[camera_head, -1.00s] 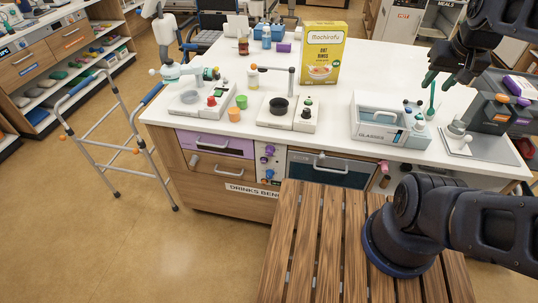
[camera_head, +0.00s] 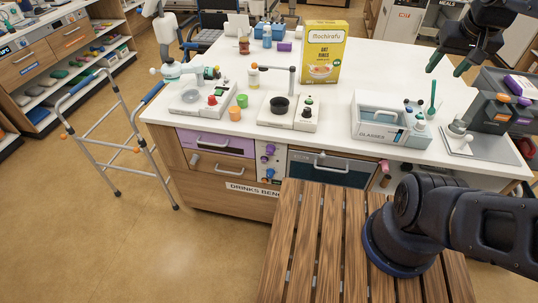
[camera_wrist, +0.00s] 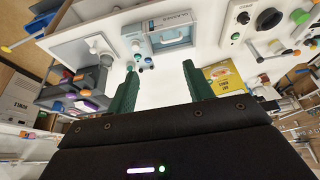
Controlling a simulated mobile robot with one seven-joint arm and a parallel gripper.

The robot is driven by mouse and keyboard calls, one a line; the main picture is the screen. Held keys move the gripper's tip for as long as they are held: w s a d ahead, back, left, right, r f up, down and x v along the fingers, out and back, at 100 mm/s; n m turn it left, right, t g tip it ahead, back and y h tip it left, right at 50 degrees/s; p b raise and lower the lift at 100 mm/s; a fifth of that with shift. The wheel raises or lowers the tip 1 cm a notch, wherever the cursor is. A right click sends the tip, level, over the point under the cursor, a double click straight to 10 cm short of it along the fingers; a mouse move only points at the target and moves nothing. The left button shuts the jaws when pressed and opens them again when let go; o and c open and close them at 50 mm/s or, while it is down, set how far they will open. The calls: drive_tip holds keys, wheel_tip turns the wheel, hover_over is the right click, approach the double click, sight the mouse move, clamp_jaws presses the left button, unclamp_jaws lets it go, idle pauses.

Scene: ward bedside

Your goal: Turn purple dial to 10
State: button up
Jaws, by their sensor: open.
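A narrow white control panel (camera_head: 267,176) is set in the front of the drinks bench, between the drawers and a dark-fronted compartment. It carries purple dials, an upper one (camera_head: 269,149) and one just below it (camera_head: 265,159), with a blue knob (camera_head: 270,173) lower down. Their markings are too small to read. My gripper (camera_head: 447,65) is open and empty, high above the right side of the bench, far from the panel. In the wrist view its green fingers (camera_wrist: 160,67) are spread apart with nothing between them. I cannot make out the purple dials in the wrist view.
On the white benchtop stand a yellow box (camera_head: 323,55), a glasses tray (camera_head: 376,131), a burner-like unit (camera_head: 305,122) and small cups. A slatted wooden table (camera_head: 308,245) is in front of the bench. A walking frame (camera_head: 105,140) stands left, with clear floor beside it.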

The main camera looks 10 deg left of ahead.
drive_tip(key=w+a+n+t+h, duration=0.2)
drive_tip(key=w+a+n+h, duration=0.2)
drive_tip(key=a+n, duration=0.8)
drive_tip(key=w+a+n+t+h, duration=0.35)
drive_tip(key=a+n, duration=0.45)
drive_tip(key=n, duration=0.8)
drive_tip(key=s+a+r+n+t+y, duration=0.1)
drive_tip(key=s+a+n+t+y, duration=0.35)
drive_tip(key=a+n, duration=0.55)
drive_tip(key=s+a+n+t+y, duration=0.3)
drive_tip(key=s+a+n, duration=0.35)
drive_tip(key=a, duration=0.75)
approach(269, 153)
drive_tip(key=shift+n, duration=0.25)
drive_tip(key=w, duration=0.9)
drive_tip(key=shift+w+f, duration=0.2)
